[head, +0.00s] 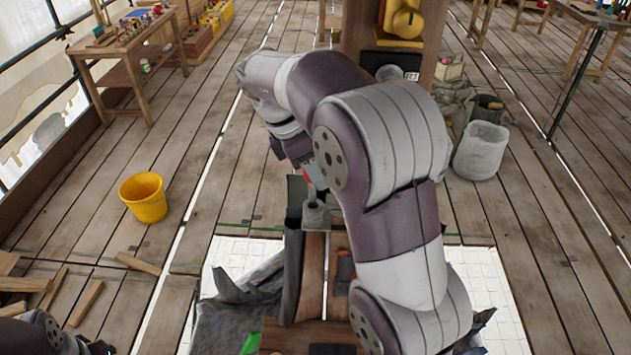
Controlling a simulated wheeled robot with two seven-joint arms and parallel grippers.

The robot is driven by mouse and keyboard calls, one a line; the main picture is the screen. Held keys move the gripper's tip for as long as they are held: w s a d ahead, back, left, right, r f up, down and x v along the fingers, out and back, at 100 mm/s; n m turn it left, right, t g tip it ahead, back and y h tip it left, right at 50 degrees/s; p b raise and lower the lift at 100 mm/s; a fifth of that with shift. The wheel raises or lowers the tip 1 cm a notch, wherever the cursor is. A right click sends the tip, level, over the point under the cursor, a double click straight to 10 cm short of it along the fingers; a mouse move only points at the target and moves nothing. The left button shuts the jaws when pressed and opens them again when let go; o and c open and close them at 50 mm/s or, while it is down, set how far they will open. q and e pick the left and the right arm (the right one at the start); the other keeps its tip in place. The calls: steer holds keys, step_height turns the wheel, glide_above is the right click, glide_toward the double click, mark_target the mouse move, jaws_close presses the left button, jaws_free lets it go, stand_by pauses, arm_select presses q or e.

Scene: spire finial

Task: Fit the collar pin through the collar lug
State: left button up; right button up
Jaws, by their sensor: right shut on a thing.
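My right arm reaches up the middle of the head view and bends back down, hiding much of the work. My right gripper (312,180) points down above a dark upright assembly and is shut on a small part, mostly hidden. Just below is a grey rounded piece with a narrow neck (316,214), perhaps the collar lug. I cannot tell whether the pin is in it. My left gripper (97,348) is low at the left edge, partly cut off, its opening unclear.
A yellow bucket (144,197) stands on the plank floor at left, near loose wood offcuts (86,303). Crumpled grey sheeting (238,318) surrounds the assembly. A wooden post (437,35) rises behind my arm, with a pale sack-like bin (481,152) to its right. A workbench (128,50) is far left.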

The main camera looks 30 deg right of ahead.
steer(key=shift+s+f, duration=0.15)
steer(key=shift+s, duration=0.15)
steer(key=f+p, duration=0.1)
steer(key=s+f+p, duration=0.1)
steer(key=shift+f, duration=0.3)
step_height(320, 180, down, 2)
steer(key=shift+w+a+f, duration=0.1)
steer(key=shift+w+a, duration=0.05)
jaws_close()
steer(key=o, duration=0.8)
jaws_free()
steer(key=shift+f, duration=0.1)
steer(key=o, duration=0.3)
steer(key=shift+o, duration=0.2)
steer(key=shift+w+d, duration=0.25)
steer(key=shift+w, duration=0.2)
steer(key=shift+a, duration=0.15)
arm_select(q)
steer(key=f+b, duration=0.1)
steer(key=b, duration=0.3)
steer(key=shift+s+f, duration=0.35)
steer(key=shift+s, duration=0.05)
arm_select(e)
steer(key=s+v, duration=0.1)
steer(key=v, duration=1.1)
steer(key=shift+w, duration=0.25)
